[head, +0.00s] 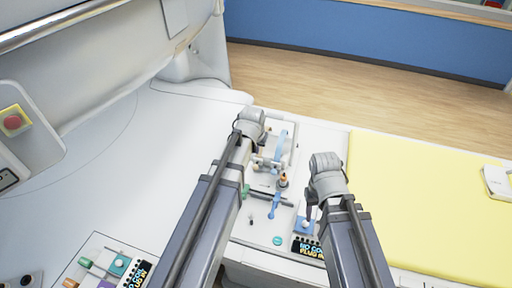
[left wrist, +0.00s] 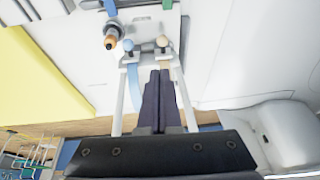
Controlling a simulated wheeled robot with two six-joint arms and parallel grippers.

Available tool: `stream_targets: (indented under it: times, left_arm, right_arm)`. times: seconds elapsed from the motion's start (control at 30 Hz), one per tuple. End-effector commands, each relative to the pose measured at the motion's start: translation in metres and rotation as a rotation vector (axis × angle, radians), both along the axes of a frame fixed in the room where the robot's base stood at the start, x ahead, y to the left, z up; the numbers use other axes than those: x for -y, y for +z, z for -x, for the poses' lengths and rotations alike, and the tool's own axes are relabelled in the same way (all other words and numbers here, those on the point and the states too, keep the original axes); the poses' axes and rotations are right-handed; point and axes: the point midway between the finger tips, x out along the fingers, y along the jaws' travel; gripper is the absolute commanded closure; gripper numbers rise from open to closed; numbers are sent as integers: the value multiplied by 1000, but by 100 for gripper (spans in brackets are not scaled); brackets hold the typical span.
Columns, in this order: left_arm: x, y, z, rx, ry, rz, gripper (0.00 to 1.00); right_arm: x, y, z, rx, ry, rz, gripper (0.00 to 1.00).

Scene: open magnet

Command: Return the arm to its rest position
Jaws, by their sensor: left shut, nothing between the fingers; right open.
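My left gripper (head: 262,158) is over the far part of a white fixture panel (head: 240,232). In the left wrist view its two dark fingers (left wrist: 160,72) are pressed together with nothing between them. They point towards a white frame (left wrist: 118,105) with a blue strap-like part (left wrist: 133,85) and two small round knobs; contact cannot be told. My right gripper (head: 309,212) hangs at the panel's right side, near a blue block with a white knob; its fingertips are partly hidden by my arm.
An orange-topped connector (head: 283,180) and a blue lever (head: 275,205) stand on the panel between my arms. A yellow pad (head: 420,200) lies to the right. A large white machine housing (head: 110,65) with a red button (head: 13,122) is at left. Wooden floor lies beyond.

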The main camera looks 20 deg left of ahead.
Motion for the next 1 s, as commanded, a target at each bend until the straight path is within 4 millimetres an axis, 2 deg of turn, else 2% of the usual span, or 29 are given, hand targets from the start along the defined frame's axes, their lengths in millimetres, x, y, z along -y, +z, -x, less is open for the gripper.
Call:
stream_targets:
  times: [0.43,0.53,0.67,0.8,1.0]
  left_arm:
    - [0,-1,0,0,-1,0,100]
    - [8,-13,8,-14,-14,-1,100]
    - [38,-53,41,-80,-68,-10,100]
    - [77,-102,94,-183,-146,-33,100]
    - [110,-150,159,-310,-238,-75,100]
  right_arm:
    - [0,-1,0,0,0,0,50]
    - [0,-12,0,0,1,0,50]
    - [0,-48,0,1,2,1,50]
    - [0,-92,0,1,5,1,50]
    - [0,-138,-1,2,8,2,50]
